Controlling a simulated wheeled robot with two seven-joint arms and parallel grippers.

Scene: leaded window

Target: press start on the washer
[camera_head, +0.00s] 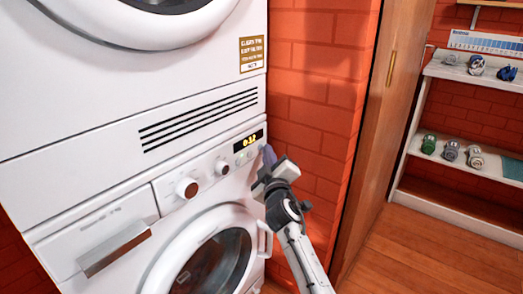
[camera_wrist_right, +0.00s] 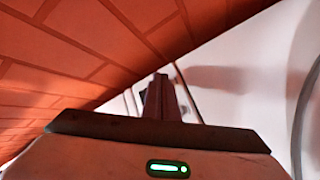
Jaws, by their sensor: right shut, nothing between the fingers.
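The white washer (camera_head: 100,233) stands under a second white machine in the head view. Its panel carries a lit display (camera_head: 248,141), a large knob (camera_head: 187,188) and a smaller knob (camera_head: 222,168). Its round door (camera_head: 215,262) is below. My right gripper (camera_head: 268,156) is shut and empty, with its fingertips at the panel's right end, just below the display. The fingers and wrist cover that part of the panel, and no start button shows. In the right wrist view the shut fingers (camera_wrist_right: 161,98) point towards a white surface; contact cannot be told. My left gripper is not in view.
The upper machine (camera_head: 60,100) has a vent grille and a label. A red brick wall (camera_head: 320,90) is close to the right of the machines. A wooden door (camera_head: 375,150) and white shelves (camera_head: 450,150) with small items stand farther right, above open wooden floor.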

